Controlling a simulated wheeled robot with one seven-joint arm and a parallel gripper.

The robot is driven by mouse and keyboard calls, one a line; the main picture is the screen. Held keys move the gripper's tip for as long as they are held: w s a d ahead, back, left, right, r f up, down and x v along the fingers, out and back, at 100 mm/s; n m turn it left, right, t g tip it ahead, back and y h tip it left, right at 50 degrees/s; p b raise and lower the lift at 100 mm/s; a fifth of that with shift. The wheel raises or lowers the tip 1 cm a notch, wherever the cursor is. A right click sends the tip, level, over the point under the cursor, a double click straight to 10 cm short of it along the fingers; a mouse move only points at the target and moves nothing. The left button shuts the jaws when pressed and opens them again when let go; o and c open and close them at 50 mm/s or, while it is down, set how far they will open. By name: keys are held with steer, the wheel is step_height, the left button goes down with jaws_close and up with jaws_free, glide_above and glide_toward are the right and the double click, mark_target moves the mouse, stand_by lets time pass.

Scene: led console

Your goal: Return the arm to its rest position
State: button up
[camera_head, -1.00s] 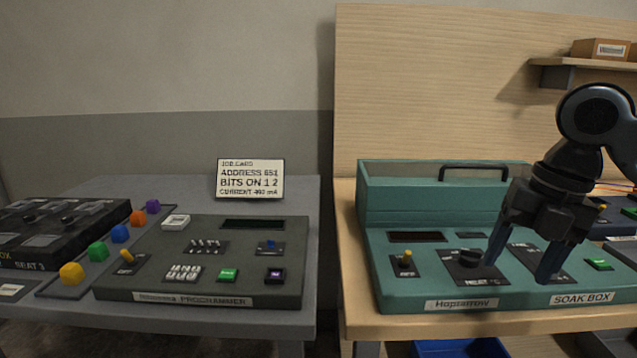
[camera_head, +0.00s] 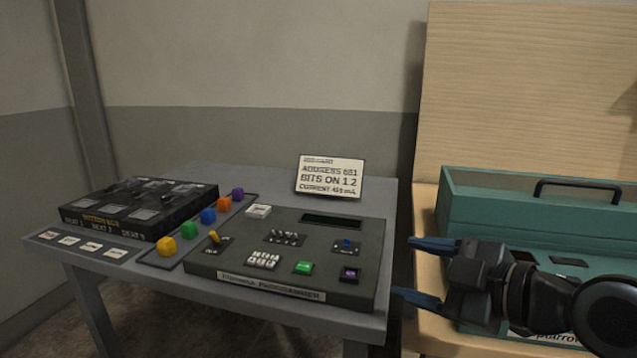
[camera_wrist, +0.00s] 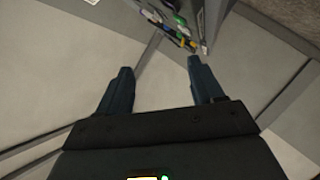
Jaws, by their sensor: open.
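My gripper (camera_head: 416,269) is at the right of the head view, with its two blue fingers spread apart and pointing left. Nothing is between the fingers. My arm reaches in from the right edge, in front of the teal soak box (camera_head: 480,195), and hides part of its panel. The fingertips are near the right edge of the grey table, and I cannot tell the exact gap to it. In the wrist view my gripper (camera_wrist: 160,65) is also open and empty, with wall and floor surfaces beyond it.
The grey programmer box (camera_head: 230,262) stands on the grey table, with a job card (camera_head: 330,177) behind it. Several coloured blocks (camera_head: 208,216) stand in a row left of it, beside a black box (camera_head: 130,208). A wooden board (camera_head: 520,90) rises behind the soak box.

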steer(key=s+f+m+t+h, duration=0.4)
steer(key=s+f+m+h, duration=0.4)
steer(key=s+f+m, duration=0.9)
steer(key=s+d+r+h, duration=0.1)
steer(key=s+d, duration=0.2)
steer(key=s, duration=0.9)
steer(key=s+d+r, duration=0.2)
steer(key=s+d, duration=0.2)
steer(key=s, duration=0.8)
steer(key=shift+d+r+h, duration=0.15)
steer(key=shift+d+h, duration=0.15)
steer(key=shift+h, duration=0.1)
